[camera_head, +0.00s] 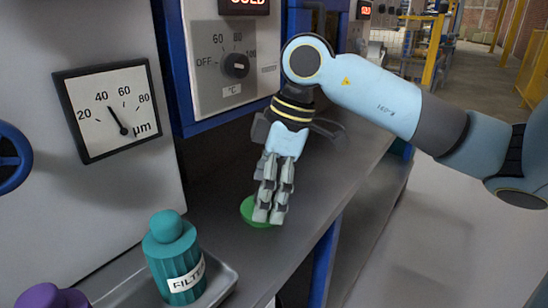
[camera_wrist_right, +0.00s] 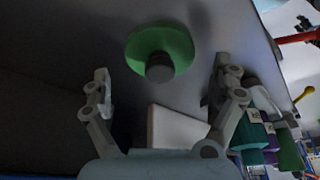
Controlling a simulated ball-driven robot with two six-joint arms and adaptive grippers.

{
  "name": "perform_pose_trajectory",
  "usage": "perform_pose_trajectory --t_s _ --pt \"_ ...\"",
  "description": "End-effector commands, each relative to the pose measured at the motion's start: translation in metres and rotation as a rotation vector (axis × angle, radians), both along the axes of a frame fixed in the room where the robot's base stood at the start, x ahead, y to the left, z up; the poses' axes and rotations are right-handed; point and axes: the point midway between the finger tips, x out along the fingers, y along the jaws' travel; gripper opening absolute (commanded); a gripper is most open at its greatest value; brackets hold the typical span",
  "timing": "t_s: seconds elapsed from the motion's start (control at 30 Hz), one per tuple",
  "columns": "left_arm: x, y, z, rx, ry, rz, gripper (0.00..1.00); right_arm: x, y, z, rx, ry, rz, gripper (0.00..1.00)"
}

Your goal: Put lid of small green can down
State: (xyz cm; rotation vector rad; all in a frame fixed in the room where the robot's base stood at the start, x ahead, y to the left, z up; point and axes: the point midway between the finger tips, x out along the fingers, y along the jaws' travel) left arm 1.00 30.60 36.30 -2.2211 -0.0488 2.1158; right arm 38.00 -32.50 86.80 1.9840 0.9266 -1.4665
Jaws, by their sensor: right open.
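A round green lid (camera_head: 254,211) lies on the grey shelf near its front edge, under my right gripper's fingertips. In the right wrist view the lid (camera_wrist_right: 176,40) shows whole, with a grey knob (camera_wrist_right: 159,68) at its middle. My right gripper (camera_head: 268,214) points down at the lid and partly covers it in the head view. In the wrist view its two fingers (camera_wrist_right: 163,84) are spread wide, with the lid just beyond them and nothing gripped. My left gripper is not in view.
A teal bottle labelled FILTER (camera_head: 175,258) stands in a grey tray (camera_head: 226,275) at the front left, beside a purple object (camera_head: 48,297). A temperature dial panel (camera_head: 228,80) and a µm gauge (camera_head: 112,108) are behind. The shelf between tray and lid is clear.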

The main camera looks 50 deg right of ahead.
Motion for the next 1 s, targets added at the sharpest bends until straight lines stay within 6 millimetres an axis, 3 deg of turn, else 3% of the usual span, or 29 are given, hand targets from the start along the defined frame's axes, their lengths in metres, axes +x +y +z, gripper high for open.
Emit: perform_pose_trajectory --t_s 0.2,0.4,0.63,1.0 --pt "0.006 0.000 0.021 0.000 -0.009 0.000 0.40 -0.009 -0.014 0.053 -0.010 -0.002 0.002 0.94" --pt "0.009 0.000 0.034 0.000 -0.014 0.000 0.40 -0.017 -0.021 0.086 -0.007 0.002 0.000 0.94" --pt "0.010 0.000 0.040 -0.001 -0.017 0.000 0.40 -0.020 -0.024 0.101 -0.003 0.001 0.000 0.94" --pt "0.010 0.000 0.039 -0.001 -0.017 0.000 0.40 -0.020 -0.024 0.101 -0.001 0.001 -0.001 0.94"
